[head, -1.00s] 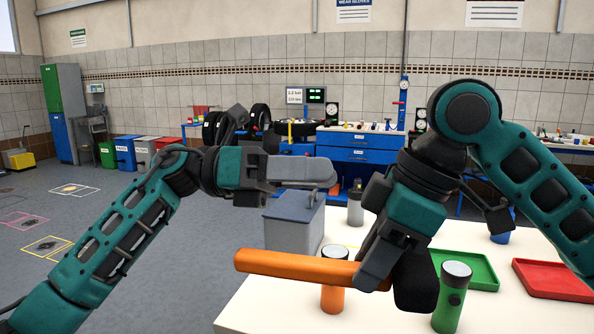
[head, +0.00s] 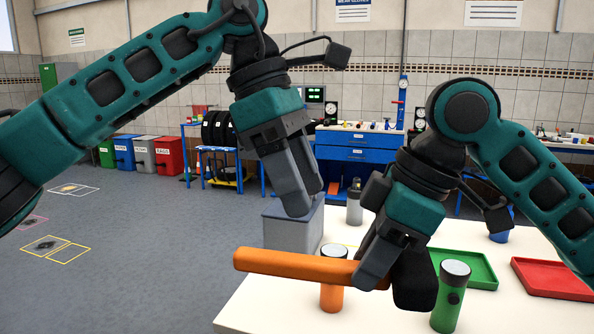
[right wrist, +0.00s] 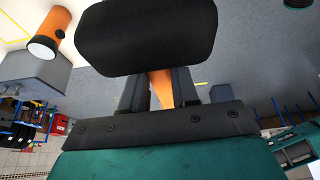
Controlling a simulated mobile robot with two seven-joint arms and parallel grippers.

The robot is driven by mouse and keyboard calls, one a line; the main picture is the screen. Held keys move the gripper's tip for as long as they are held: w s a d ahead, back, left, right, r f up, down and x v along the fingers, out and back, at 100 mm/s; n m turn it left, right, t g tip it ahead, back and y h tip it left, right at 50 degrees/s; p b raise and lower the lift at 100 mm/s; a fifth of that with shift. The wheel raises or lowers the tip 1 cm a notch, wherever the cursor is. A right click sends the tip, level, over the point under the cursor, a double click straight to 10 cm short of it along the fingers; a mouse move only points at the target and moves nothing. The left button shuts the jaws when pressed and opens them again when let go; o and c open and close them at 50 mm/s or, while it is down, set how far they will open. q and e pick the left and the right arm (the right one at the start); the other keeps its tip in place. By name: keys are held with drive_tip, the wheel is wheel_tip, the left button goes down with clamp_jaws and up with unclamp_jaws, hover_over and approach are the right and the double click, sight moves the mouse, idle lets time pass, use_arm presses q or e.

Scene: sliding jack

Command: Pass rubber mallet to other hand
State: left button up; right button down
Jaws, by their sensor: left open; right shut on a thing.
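The rubber mallet has an orange handle (head: 290,264) and a black head (head: 415,283). My right gripper (head: 376,272) is shut on the handle close to the head and holds the mallet above the white table, with the handle pointing left. In the right wrist view the black head (right wrist: 146,36) fills the top middle, and a strip of the orange handle (right wrist: 161,88) shows between the fingers. My left gripper (head: 306,202) is open and empty, pointing down above and apart from the handle, in front of the grey box.
On the white table (head: 262,308) stand a grey box (head: 290,232), an orange flashlight (head: 333,298), a green flashlight (head: 450,300) and a grey bottle (head: 354,208). A green tray (head: 470,266) and a red tray (head: 555,280) lie at the right.

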sight(333, 260)
use_arm(q)
drive_tip(key=x, duration=1.1)
drive_tip(key=shift+s+d+r, duration=0.1)
clamp_jaws()
use_arm(e)
drive_tip(key=shift+s, duration=0.1)
use_arm(q)
drive_tip(key=shift+r, duration=0.1)
use_arm(e)
drive_tip(key=c, duration=0.8)
unclamp_jaws()
